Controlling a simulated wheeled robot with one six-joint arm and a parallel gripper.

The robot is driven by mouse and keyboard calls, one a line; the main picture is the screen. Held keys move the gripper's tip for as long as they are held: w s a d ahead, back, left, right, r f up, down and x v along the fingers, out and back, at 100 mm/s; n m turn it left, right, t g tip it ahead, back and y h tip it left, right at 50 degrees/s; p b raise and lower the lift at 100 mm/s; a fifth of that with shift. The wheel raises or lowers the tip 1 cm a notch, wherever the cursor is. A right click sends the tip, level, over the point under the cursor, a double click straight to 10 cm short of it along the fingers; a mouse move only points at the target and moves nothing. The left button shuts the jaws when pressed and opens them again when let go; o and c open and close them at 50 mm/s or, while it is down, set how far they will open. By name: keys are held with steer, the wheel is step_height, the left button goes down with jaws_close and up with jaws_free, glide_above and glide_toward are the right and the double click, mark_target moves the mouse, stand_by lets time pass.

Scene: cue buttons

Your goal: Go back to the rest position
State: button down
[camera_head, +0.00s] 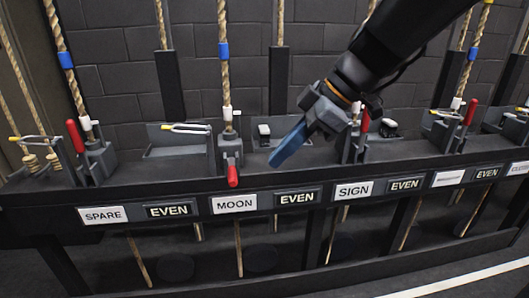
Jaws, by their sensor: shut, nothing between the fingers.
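My gripper (273,163) reaches in from the upper right on my black arm (395,45). Its blue fingers are shut and point down and left. Nothing shows between them. They are in front of the rail, above the EVEN plate (297,197) to the right of the MOON plate (235,203). From this view I cannot tell whether the fingertips touch anything. My arm and gripper hide part of the rail and wall behind them.
A dark rail (150,188) runs across the view. Red-handled levers stand along it: the one by MOON (232,176) points down, the one by SPARE (75,136) points up. Ropes (224,75) hang behind. Dark block wall (125,60) at the back.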

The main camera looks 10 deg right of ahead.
steer(key=shift+s+d+r, duration=0.2)
steer(key=shift+s+d, duration=0.05)
steer(key=shift+s, duration=0.15)
steer(key=s+a+f+m+g+h, duration=0.3)
steer(key=s+f+m+h, duration=0.3)
steer(key=s+f+m, duration=0.55)
steer(key=s+d+r+m+p, duration=0.1)
steer(key=d+r+m+p, duration=0.3)
steer(key=d+r+p, duration=0.5)
step_height(320, 180, up, 3)
steer(key=p, duration=1)
steer(key=shift+d+r+h, duration=0.15)
steer(key=shift+d+h, duration=0.15)
steer(key=shift+h, duration=0.1)
